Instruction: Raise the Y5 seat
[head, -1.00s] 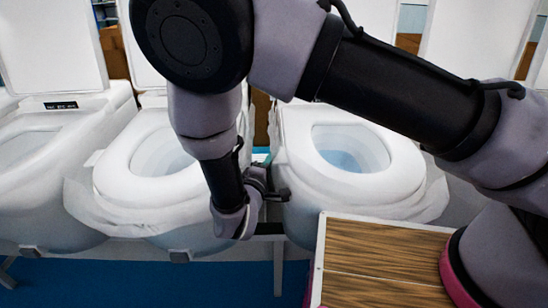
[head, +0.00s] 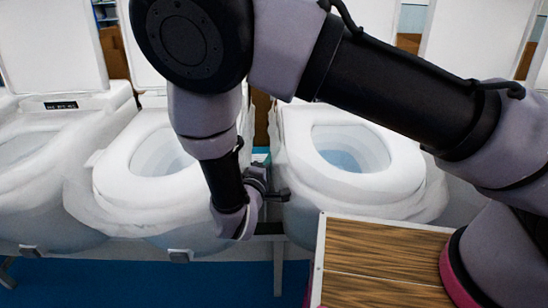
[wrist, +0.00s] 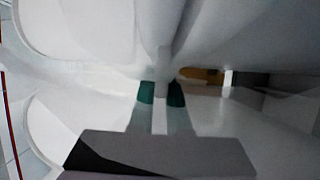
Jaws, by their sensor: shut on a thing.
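A white toilet seat (head: 398,172) lies flat on the right-hand toilet in the head view, with its lid upright behind. Another white seat (head: 115,176) lies down on the toilet left of my arm. I cannot read which is Y5. My gripper (head: 282,194) is low in the gap between these two toilets and points right, at the left edge of the right-hand one. In the wrist view the green-tipped fingers of my gripper (wrist: 161,94) are shut on a thin white edge, which appears to be the right-hand seat's; the exact contact is blurred.
A third toilet (head: 62,130) with a small dark label stands at the far left. A wood-topped box (head: 385,255) with a pale edge is in front of the right-hand toilet. Blue floor (head: 150,280) shows below at the left. My arm hides part of the middle toilet.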

